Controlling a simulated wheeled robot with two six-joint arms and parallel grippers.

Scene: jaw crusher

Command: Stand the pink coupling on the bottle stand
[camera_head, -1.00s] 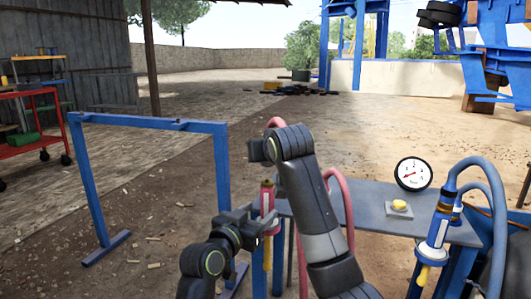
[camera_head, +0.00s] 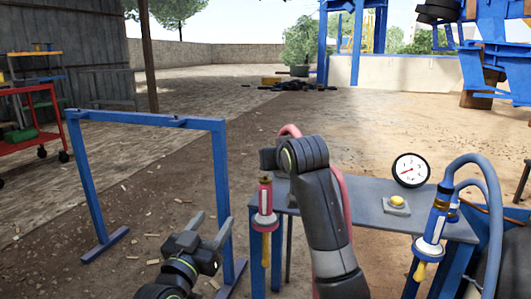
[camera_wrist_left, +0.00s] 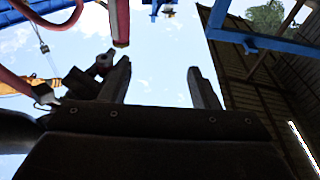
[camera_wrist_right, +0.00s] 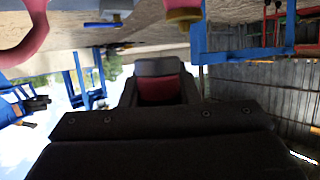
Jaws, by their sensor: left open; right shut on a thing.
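Below the wrist, a pink upright body (camera_head: 265,195) with a gold top, white collar and yellow lower tip stands at the table's left edge. Its gold end also shows in the right wrist view (camera_wrist_right: 183,15). My left gripper (camera_head: 210,232) is open and empty, left of this body and apart from it. I cannot tell which part is the bottle stand.
The grey table (camera_head: 350,208) carries a round gauge (camera_head: 410,170) and a yellow button (camera_head: 397,201). A blue upright body (camera_head: 432,230) with a blue hose (camera_head: 490,190) is at its right. A blue frame (camera_head: 150,119) stands at the left, with open ground around it.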

